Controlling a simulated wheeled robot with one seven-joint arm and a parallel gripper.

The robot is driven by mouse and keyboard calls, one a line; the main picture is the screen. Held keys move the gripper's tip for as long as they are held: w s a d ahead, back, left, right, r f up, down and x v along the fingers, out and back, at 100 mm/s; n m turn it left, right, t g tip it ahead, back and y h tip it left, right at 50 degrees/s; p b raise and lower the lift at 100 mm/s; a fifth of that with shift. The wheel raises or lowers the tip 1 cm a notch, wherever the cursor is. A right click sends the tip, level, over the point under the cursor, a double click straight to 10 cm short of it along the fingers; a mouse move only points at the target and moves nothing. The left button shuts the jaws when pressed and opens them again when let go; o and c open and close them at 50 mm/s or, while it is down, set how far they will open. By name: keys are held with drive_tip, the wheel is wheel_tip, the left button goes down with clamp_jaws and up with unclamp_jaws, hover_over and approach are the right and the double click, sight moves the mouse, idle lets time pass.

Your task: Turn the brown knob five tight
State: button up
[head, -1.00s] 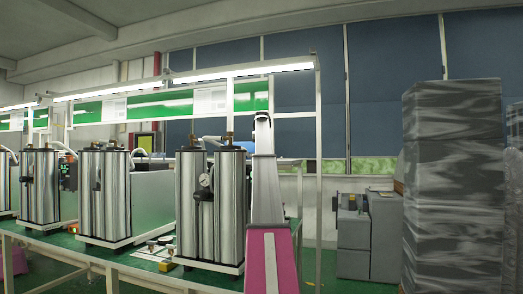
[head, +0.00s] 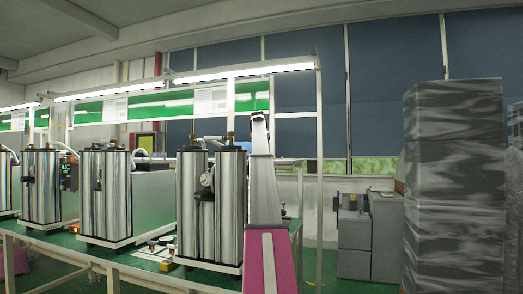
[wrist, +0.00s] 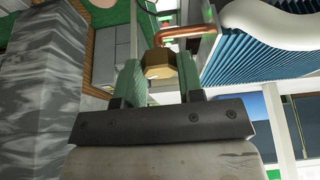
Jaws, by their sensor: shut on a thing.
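A brown, faceted knob (wrist: 157,65) sits between the two green fingers of my gripper (wrist: 159,58) in the wrist view. The fingers are shut on it, one on each side. A copper pipe (wrist: 186,32) bends just beyond the knob. In the head view, my arm stands in front of the right end of the nearest silver column unit (head: 208,205). My fingers and the held knob cannot be made out there. I cannot read any number on the knob.
More silver column units (head: 104,195) stand along the green-topped bench (head: 75,243) to the left. A tall grey wrapped stack (head: 455,190) and a grey machine (head: 368,230) stand to the right. A lit overhead frame (head: 240,72) spans the bench.

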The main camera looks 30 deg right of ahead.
drive_tip(key=o, duration=0.9)
drive_tip(key=shift+o, duration=0.2)
